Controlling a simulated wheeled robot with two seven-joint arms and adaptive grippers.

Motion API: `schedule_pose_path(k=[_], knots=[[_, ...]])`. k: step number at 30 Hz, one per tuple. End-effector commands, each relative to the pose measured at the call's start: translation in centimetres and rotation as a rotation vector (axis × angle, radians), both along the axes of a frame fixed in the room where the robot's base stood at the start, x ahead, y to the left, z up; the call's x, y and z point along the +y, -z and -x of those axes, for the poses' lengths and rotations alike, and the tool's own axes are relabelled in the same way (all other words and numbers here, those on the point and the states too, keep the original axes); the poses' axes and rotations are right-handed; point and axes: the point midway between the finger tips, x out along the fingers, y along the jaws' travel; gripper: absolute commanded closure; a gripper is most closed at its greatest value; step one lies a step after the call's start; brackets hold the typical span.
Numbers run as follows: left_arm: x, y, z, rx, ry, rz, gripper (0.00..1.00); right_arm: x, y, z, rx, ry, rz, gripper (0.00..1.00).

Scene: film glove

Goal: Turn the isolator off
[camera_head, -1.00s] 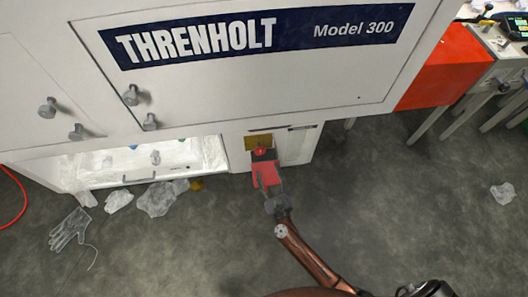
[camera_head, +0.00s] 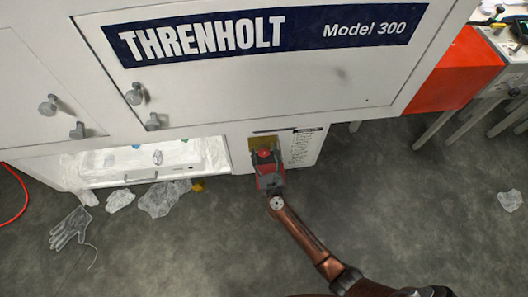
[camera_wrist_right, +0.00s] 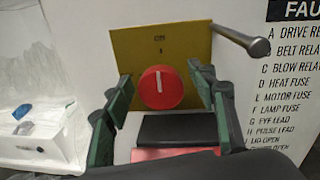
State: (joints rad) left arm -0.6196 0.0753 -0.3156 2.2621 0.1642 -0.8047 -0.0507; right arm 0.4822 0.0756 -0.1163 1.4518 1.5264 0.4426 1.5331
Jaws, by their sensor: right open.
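The isolator is a round red knob (camera_wrist_right: 160,88) on a yellow plate (camera_wrist_right: 197,42), on the front of the white machine. The knob's white line stands upright, toward the word ON and the mark I above it. In the head view the yellow plate (camera_head: 262,143) and red knob (camera_head: 264,154) sit low on the machine. My right gripper (camera_head: 267,163) is open just in front of the knob. In the right wrist view its dark green fingers (camera_wrist_right: 160,80) stand on either side of the knob, with visible gaps. I cannot tell how deep they reach. My left gripper is not in view.
A metal rod (camera_wrist_right: 240,38) sticks out at the plate's upper right. A black and red part (camera_wrist_right: 178,128) shows below the knob. A fault list (camera_wrist_right: 293,90) is right of the plate. Crumpled film (camera_head: 165,197) and a glove (camera_head: 71,229) lie on the floor at left.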

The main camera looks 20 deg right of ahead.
Motion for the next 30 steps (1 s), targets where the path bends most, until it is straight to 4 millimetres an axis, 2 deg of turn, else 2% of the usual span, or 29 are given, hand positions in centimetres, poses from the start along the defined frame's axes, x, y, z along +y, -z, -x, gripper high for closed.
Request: schedule_pose_path(k=[3, 21, 30], knots=[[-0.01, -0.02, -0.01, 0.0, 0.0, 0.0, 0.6, -0.02, -0.03, 0.01, -0.001, 0.0, 0.0, 0.49], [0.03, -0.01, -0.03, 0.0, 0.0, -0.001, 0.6, 0.01, -0.03, 0.04, -0.001, 0.0, 0.0, 0.9], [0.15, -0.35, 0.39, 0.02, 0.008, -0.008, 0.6, 0.07, -0.22, 0.01, 0.01, -0.001, 0.041, 0.9]])
